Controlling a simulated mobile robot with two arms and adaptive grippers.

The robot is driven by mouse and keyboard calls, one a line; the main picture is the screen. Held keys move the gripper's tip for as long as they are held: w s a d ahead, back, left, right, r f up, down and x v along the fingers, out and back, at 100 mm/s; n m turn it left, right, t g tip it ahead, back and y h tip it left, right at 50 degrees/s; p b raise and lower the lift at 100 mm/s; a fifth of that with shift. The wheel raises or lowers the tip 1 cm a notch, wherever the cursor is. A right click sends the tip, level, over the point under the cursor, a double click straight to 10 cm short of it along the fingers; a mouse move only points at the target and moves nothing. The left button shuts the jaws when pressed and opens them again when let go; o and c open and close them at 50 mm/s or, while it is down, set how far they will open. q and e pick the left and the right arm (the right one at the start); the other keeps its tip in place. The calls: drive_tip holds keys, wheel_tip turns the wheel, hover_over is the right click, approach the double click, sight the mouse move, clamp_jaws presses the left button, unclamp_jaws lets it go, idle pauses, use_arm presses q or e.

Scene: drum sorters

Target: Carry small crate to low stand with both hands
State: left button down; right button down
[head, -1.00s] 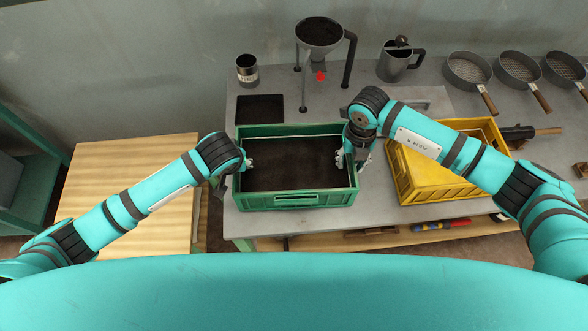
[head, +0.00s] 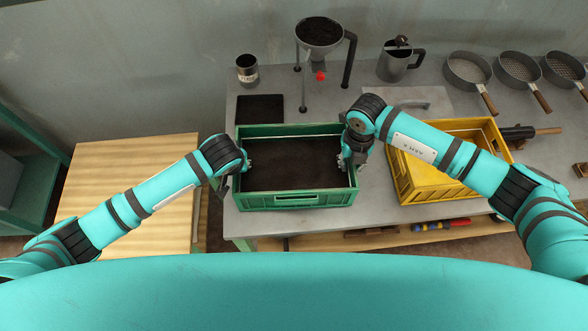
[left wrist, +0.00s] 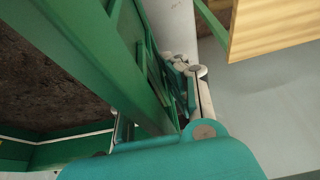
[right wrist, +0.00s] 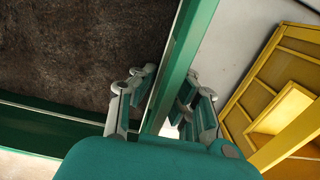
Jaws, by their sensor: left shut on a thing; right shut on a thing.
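The small crate is a green crate (head: 297,200) filled with dark soil, on the grey table in the head view. My left gripper (head: 247,163) is shut on its left wall, and my right gripper (head: 346,160) is shut on its right wall. The left wrist view shows the green wall (left wrist: 90,65) running between the left fingers. The right wrist view shows the crate rim (right wrist: 180,60) between the right fingers (right wrist: 160,105). A low wooden-topped stand (head: 130,185) is left of the table. Whether the crate touches the table is hard to tell.
A yellow crate (head: 425,190) stands close to the right of the green one. Behind are a black tray (head: 260,109), a tin (head: 247,70), a funnel on legs (head: 320,35) and a watering can (head: 398,62). Sieves (head: 468,70) lie at the back right. The wooden top is clear.

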use_arm(q)
drive_tip(key=shift+r, duration=0.2)
use_arm(e)
drive_tip(key=shift+w+r, duration=0.1)
drive_tip(key=shift+r, duration=0.1)
